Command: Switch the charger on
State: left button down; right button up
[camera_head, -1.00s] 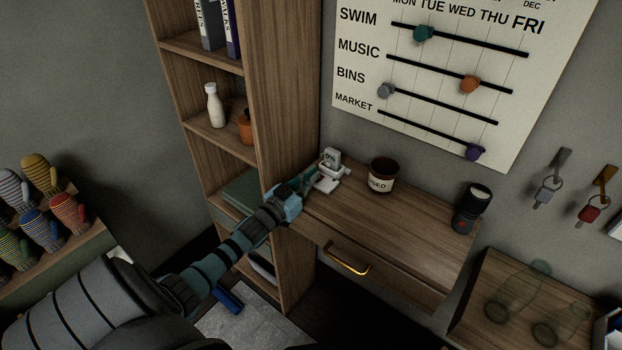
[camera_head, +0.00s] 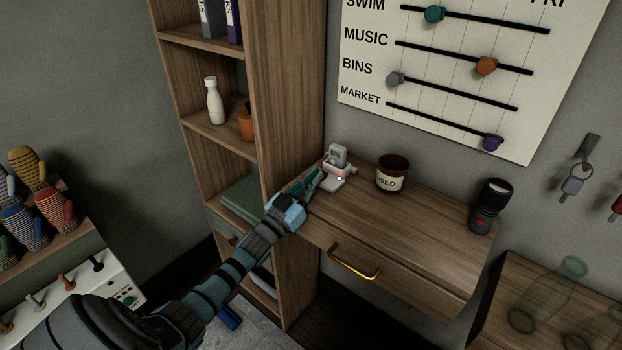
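The white charger (camera_head: 338,166) stands at the back left of the wooden desk top, close to the tall shelf. It has an upright part at the back and a low base in front, with a small reddish spot on the base. My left gripper (camera_head: 312,184) reaches in from the left, its fingertips right at the charger's left front side. I cannot tell whether they touch it. The fingers are small and dark here, and their gap does not show clearly. My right gripper is not in view.
A dark cup labelled "USED" (camera_head: 392,174) stands right of the charger, and a black flashlight-like cylinder (camera_head: 489,206) farther right. The tall shelf (camera_head: 285,120) rises close to my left arm. The desk's middle is clear above a drawer with a brass handle (camera_head: 354,264).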

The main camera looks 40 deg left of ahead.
pick_arm(q)
jog(key=r+p, duration=0.4)
jog(key=shift+s+r, duration=0.25)
jog(key=f+v, duration=0.1)
jog(key=v, duration=0.9)
jog(key=shift+w+f, duration=0.3)
notch_tip(320, 180, down, 11)
jog(key=a+g+y, duration=0.2)
jog(key=a+g, duration=0.1)
jog(key=g, duration=0.1)
jog(key=s+f+g+y, duration=0.1)
jog(key=s+f+g, duration=0.3)
jog(key=s+f, duration=0.55)
jog(key=s+f+g+y, duration=0.1)
jog(key=s+f+g, duration=0.45)
jog(key=f, duration=0.75)
jog(key=s+d+f+g, duration=0.2)
jog(key=s+d+f, duration=0.2)
jog(key=s, duration=0.4)
jog(key=s+d+f+g+h, duration=0.1)
jog(key=s+d+f, duration=0.3)
jog(key=s, duration=0.5)
jog(key=s+d+f+g+h, duration=0.1)
jog(key=s+d+f+g, duration=0.2)
jog(key=s+d, duration=0.3)
jog(key=s+f, duration=0.1)
jog(key=s, duration=0.2)
